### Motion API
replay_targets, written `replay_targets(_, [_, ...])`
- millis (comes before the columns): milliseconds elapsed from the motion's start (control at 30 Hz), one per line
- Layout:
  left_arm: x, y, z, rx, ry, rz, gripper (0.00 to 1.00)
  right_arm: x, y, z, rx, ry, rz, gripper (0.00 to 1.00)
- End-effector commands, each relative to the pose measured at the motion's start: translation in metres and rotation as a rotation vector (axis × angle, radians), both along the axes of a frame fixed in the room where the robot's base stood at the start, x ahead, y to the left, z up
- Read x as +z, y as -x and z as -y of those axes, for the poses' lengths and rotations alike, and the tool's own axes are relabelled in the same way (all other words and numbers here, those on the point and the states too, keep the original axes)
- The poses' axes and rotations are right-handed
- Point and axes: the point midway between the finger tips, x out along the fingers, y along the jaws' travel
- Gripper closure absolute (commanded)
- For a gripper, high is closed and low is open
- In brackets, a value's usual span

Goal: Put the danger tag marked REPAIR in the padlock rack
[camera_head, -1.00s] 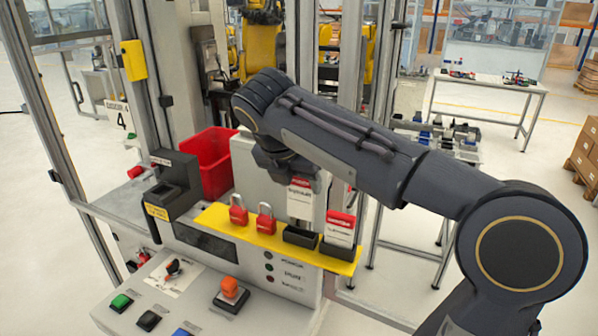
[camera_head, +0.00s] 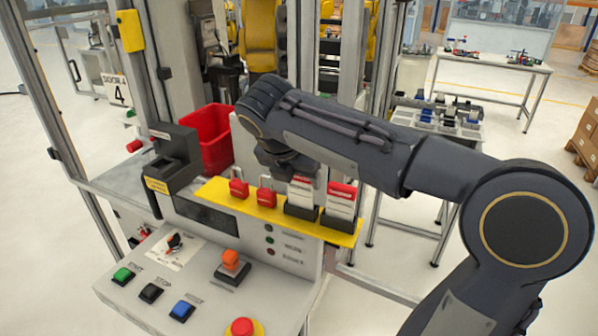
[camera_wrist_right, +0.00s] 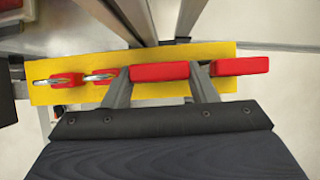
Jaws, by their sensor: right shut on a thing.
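The yellow padlock rack (camera_head: 215,189) sits on top of the grey control panel. Two red padlocks, one (camera_head: 238,188) at the left and one (camera_head: 266,196) beside it, stand on the rack. My right gripper (camera_head: 301,178) is shut on a white tag with a red top (camera_head: 301,192), which is upright with its lower end at the left black holder (camera_head: 300,211). A second red-topped tag (camera_head: 341,200) stands in the right holder. The lettering on both tags is too small to read. The right wrist view shows the fingers (camera_wrist_right: 161,80) on either side of the held tag's red top (camera_wrist_right: 160,71).
A black box (camera_head: 172,165) with a yellow label stands left of the rack, and a red bin (camera_head: 205,140) is behind it. Buttons, including an orange one (camera_head: 232,262), are on the panel in front. Metal posts rise behind the rack.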

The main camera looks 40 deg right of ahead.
Motion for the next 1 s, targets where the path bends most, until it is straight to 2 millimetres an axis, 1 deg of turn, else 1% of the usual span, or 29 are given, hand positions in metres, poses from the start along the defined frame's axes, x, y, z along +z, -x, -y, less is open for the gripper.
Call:
replay_targets(133, [-0.0017,0.0000,-0.0001,0.000,0.000,0.000,0.64,-0.0036,0.0000,0.0002,0.000,0.000,0.000,0.70])
replay_targets(467, [-0.0017,0.0000,-0.0001,0.000,0.000,0.000,0.64,-0.0040,0.0000,0.0001,0.000,0.000,0.000,0.70])
replay_targets(500, [-0.0017,0.0000,-0.0001,0.000,0.000,0.000,0.64,-0.0040,0.0000,0.0001,0.000,0.000,0.000,0.43])
replay_targets(667, [-0.0017,0.0000,0.0000,0.000,0.000,0.000,0.64,-0.0039,0.0001,0.0001,0.000,0.000,0.000,0.22])
replay_targets(900, [-0.0017,0.0000,-0.0001,0.000,0.000,0.000,0.64,-0.0037,0.0000,0.0000,0.000,0.000,0.000,0.22])
replay_targets(1000, [-0.0020,0.0000,0.0000,0.000,0.000,0.000,0.64,0.0006,0.0008,-0.0023,0.000,0.000,0.002,0.22])
